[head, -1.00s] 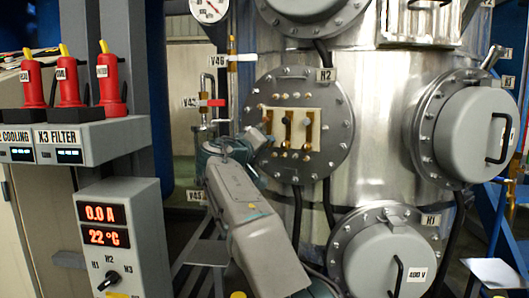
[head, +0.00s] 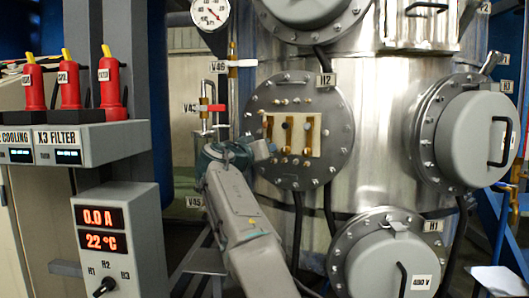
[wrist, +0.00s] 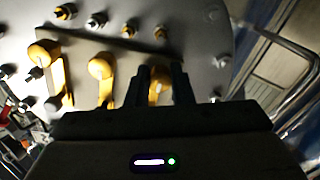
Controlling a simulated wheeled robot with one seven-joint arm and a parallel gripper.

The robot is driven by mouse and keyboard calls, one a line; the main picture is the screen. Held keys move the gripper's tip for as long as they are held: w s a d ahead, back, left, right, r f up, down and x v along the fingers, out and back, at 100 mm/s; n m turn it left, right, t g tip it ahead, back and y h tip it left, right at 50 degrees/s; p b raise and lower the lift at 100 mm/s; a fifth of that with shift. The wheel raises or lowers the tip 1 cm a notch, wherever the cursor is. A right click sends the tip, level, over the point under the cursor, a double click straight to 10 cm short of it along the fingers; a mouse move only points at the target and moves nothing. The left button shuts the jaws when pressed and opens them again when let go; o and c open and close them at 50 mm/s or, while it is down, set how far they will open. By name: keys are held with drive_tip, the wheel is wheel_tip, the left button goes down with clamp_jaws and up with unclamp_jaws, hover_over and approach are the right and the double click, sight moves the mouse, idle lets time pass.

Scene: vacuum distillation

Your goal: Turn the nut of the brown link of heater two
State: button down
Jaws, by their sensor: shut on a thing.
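The heater two flange (head: 335,105), labelled H2, carries a pale panel (head: 298,152) with upright brass-coloured links in a row. In the head view my gripper (head: 272,147) reaches the panel's lower left side, by the left link (head: 268,127). In the wrist view two links with round knobs (wrist: 101,66) stand free to the left. There the dark fingers of my gripper (wrist: 160,88) are shut on a brass-coloured nut (wrist: 159,74) at the rightmost link. The fingers hide most of that nut. I cannot tell by colour which link is the brown one.
Bolts ring the flange. The heater one cover (head: 385,265) is below right, and another round cover (head: 475,138) is at the right. Valve pipes (head: 205,110) stand left of the flange. A grey control box (head: 118,240) reads 0.0 A and 22 °C.

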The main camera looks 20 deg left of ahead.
drive_tip(key=shift+f, duration=0.1)
drive_tip(key=c, duration=1.3)
unclamp_jaws()
drive_tip(key=shift+o, duration=0.2)
drive_tip(key=shift+s, duration=0.1)
drive_tip(key=s+a+b, duration=0.2)
drive_tip(key=s+b, duration=0.1)
drive_tip(key=s, duration=1)
drive_tip(key=shift+s+a, duration=0.25)
drive_tip(key=shift+a, duration=0.05)
